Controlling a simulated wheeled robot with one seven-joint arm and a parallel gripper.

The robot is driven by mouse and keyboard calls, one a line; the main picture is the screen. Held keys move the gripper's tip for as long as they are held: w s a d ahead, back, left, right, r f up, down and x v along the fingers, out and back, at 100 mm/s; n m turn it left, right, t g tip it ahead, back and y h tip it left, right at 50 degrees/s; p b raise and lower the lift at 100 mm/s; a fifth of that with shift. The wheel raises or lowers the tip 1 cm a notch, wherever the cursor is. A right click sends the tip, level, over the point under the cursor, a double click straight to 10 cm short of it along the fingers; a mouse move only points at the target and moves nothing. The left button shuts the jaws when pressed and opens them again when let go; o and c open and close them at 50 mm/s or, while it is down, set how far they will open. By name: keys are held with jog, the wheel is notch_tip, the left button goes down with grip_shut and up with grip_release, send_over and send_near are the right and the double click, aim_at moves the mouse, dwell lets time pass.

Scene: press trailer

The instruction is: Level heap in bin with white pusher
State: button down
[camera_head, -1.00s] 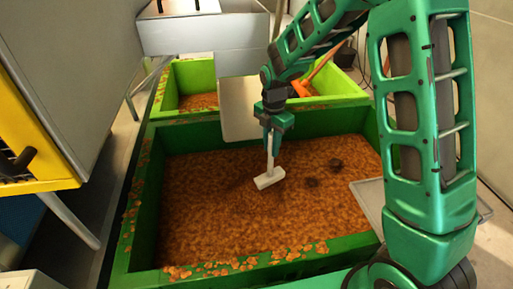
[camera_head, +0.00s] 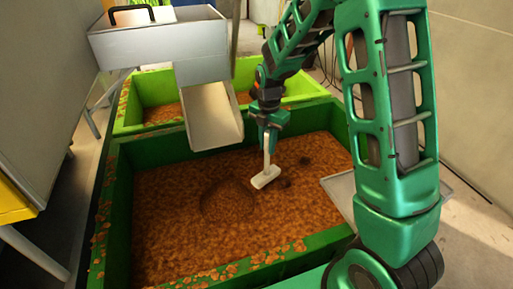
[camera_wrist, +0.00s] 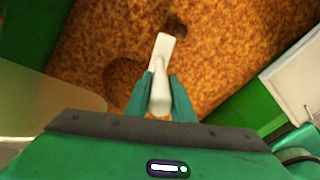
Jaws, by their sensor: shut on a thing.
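The white pusher (camera_head: 266,176) has an upright handle and a flat crosswise head. My gripper (camera_head: 270,130) is shut on its handle above the bin; in the wrist view my gripper (camera_wrist: 160,92) has a finger on each side of the pusher (camera_wrist: 162,72). The dark green bin (camera_head: 117,222) holds brown, crumbly pomace (camera_head: 170,195). A rounded mound or hollow (camera_head: 228,198) shows left of the pusher head, and small dark pits lie right of it. The head is at or just above the surface; I cannot tell if it touches.
A grey chute (camera_head: 212,117) hangs over the bin's back edge, left of my gripper. A lighter green bin (camera_head: 128,122) stands behind. A grey tray (camera_head: 341,188) sits at the right rim. Bits of pomace lie on the front and left rims. The front of the bin is open.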

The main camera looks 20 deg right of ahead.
jog(key=shift+d+r, duration=0.25)
jog(key=shift+r, duration=1.85)
jog(key=shift+d+r, duration=0.2)
jog(key=shift+r, duration=1.85)
jog(key=w+f+m, duration=0.2)
jog(key=f+m, duration=0.3)
jog(key=m, duration=0.7)
jog(key=w+d+f+m, duration=0.1)
jog(key=w+f+m, duration=0.2)
jog(key=m, duration=0.9)
notch_tip(320, 180, down, 3)
jog(key=shift+d, duration=0.2)
